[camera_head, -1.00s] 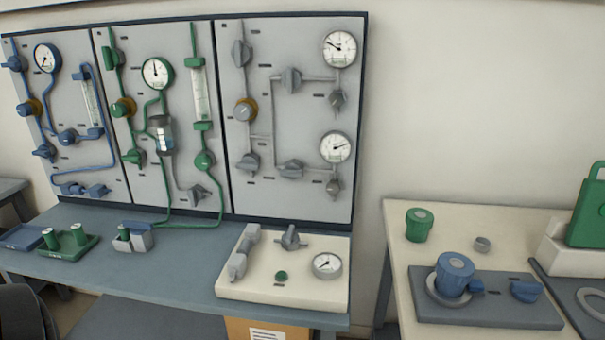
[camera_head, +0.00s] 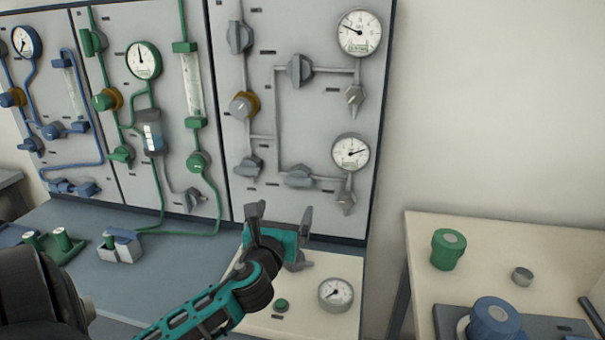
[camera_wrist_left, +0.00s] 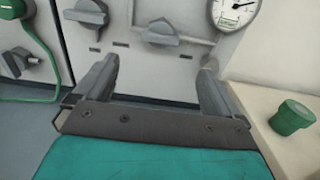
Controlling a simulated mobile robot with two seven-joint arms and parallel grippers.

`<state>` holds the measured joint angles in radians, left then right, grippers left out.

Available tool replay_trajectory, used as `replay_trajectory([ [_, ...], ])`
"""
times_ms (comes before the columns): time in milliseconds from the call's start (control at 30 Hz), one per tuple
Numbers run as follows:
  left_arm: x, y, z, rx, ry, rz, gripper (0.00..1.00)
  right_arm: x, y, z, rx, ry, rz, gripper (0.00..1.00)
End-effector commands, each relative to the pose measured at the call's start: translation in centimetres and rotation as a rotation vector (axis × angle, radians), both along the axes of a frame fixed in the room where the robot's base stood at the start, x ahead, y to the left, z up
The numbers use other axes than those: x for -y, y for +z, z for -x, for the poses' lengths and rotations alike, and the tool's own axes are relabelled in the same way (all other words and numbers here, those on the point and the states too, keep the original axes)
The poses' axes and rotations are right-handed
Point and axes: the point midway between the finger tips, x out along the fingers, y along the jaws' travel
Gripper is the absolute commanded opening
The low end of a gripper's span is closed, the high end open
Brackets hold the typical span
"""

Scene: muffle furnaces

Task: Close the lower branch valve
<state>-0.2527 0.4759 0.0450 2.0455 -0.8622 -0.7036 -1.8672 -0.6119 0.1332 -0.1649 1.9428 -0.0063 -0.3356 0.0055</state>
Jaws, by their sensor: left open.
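The lower branch valve (camera_head: 299,177) is a grey knob on the lower horizontal pipe of the right-hand panel, left of the lower gauge (camera_head: 351,152). Its handle lies roughly along the pipe. It also shows in the left wrist view, top centre, as a grey knob (camera_wrist_left: 163,33). My left gripper (camera_head: 280,213) is open and empty, below the valve in the head view and apart from it. In the left wrist view its two fingers (camera_wrist_left: 157,72) stand wide apart, with the valve beyond them. My right gripper is out of view.
An upper branch valve (camera_head: 299,70) sits above, and another grey valve (camera_head: 249,168) is to the left. Below my gripper is a cream console (camera_head: 300,323) with a gauge (camera_head: 336,294). A table on the right holds a green jar (camera_head: 448,250).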

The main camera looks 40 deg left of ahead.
Motion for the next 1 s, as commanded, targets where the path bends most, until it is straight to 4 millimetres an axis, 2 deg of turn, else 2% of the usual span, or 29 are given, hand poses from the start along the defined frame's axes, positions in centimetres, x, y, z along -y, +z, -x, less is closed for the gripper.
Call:
replay_trajectory([
  [133,-0.1,0.0,-0.2,0.0,0.0,-0.001,0.98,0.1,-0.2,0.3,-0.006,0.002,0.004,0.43],
  [267,-0.7,0.0,-1.3,0.001,0.001,-0.002,0.98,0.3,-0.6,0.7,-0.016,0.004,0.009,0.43],
  [700,-4.6,0.0,-8.3,0.001,0.002,0.0,0.98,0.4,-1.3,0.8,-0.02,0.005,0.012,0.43],
  [1000,-6.0,-0.1,-11.0,0.0,0.0,0.001,0.98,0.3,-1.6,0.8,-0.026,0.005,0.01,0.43],
])
